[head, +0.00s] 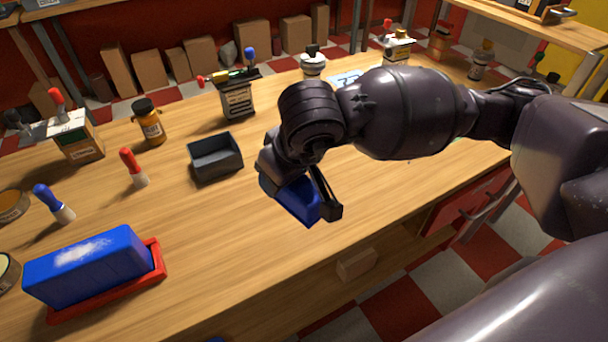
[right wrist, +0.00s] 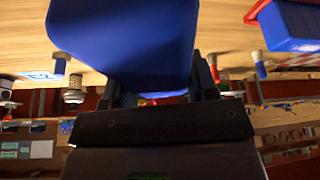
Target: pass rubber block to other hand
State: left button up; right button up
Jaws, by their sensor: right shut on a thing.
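A plain blue block, the rubber block (head: 296,202), is in my right gripper (head: 318,206), above the front part of the wooden table. Much of the block is hidden behind the hand and a finger in the head view. In the right wrist view the block (right wrist: 125,40) fills the upper middle, between the fingers of my right gripper (right wrist: 158,88). The gripper is shut on it. My left gripper is in neither view.
A larger blue block (head: 90,262) with a whitish patch sits on a red tray (head: 158,262) at the front left. A dark open box (head: 215,160), an orange bottle (head: 149,122) and a red-capped tool (head: 132,166) stand behind. The table's front middle (head: 215,245) is clear.

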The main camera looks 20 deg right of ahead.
jog(key=a+r+n+y, duration=0.1)
jog(key=a+r+n, duration=0.3)
jog(key=a+r, duration=0.25)
jog(key=w+a+f+n+g+y, duration=0.1)
jog(key=w+a+f+n+g, duration=0.1)
jog(key=w+a+f+n, duration=0.3)
jog(key=s+d+r+m+t+h, duration=0.2)
jog(key=s+d+r+m, duration=0.4)
jog(key=d+r+m, duration=0.3)
jog(key=w+a+m, duration=0.2)
jog(key=w+a, duration=0.1)
jog(key=a, duration=0.2)
jog(key=w+a+m+h, duration=0.1)
jog(key=w+a+m, duration=0.1)
jog(key=a, duration=0.4)
jog(key=shift+w+a+r+h, duration=0.15)
jog(key=shift+w+r+h, duration=0.25)
jog(key=shift+w, duration=0.5)
